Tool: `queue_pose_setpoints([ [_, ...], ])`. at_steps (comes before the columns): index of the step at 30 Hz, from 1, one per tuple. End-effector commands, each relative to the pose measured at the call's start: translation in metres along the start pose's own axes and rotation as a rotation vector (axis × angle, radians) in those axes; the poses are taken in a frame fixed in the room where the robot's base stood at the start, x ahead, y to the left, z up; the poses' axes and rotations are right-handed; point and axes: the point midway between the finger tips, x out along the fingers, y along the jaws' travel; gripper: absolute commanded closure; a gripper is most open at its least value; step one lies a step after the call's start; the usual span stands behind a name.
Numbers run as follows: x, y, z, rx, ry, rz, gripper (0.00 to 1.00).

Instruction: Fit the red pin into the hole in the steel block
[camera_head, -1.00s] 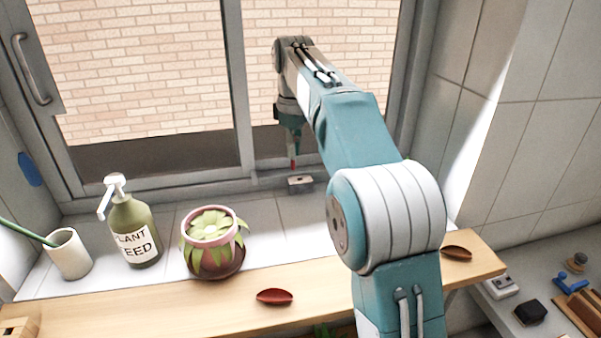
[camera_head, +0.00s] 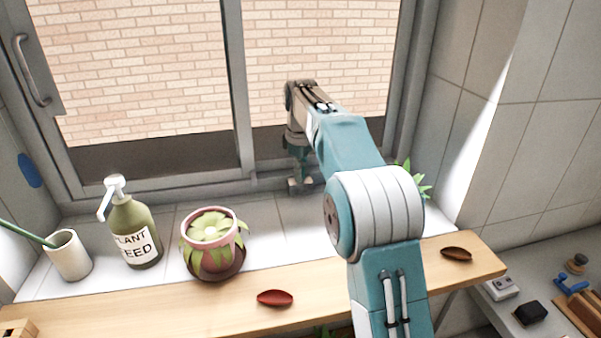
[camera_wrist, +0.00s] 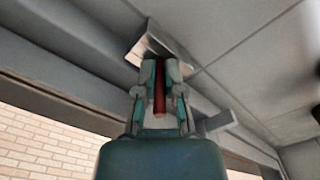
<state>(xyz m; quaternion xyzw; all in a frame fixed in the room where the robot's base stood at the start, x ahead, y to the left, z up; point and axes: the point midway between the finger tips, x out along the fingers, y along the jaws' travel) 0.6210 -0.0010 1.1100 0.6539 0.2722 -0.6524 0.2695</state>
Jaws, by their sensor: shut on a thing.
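My gripper (camera_wrist: 160,72) is shut on the red pin (camera_wrist: 160,98), which shows as a red strip between the fingers in the wrist view. The steel block (camera_wrist: 147,44) lies just beyond the fingertips there, partly covered by them. In the head view my gripper (camera_head: 299,172) points down at the block (camera_head: 301,187) on the tiled ledge by the window. The pin's lower end and the hole are hidden, so I cannot tell whether the pin is in the hole.
A potted plant (camera_head: 211,245), a plant feed bottle (camera_head: 136,231) and a white cup (camera_head: 69,255) stand to the left. The window frame (camera_head: 190,185) is close behind the block.

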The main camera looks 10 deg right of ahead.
Motion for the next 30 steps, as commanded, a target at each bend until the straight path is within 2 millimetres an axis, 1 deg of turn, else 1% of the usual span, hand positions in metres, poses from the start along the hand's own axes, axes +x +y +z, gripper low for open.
queue_pose_setpoints([
  [2, 0.002, 0.0, 0.0, 0.0, -0.001, -0.001, 1.0],
  [3, 0.002, 0.0, 0.0, 0.0, 0.0, 0.0, 0.71],
  [4, 0.002, 0.0, 0.0, 0.0, 0.0, 0.0, 0.57],
  [5, 0.002, 0.0, 0.0, 0.0, 0.0, 0.0, 0.54],
  [20, 0.0, 0.0, 0.0, 0.0, -0.001, -0.001, 0.54],
  [23, -0.009, 0.001, -0.001, 0.0, 0.0, 0.0, 0.54],
  [30, -0.048, 0.001, -0.001, 0.001, 0.001, 0.002, 0.54],
])
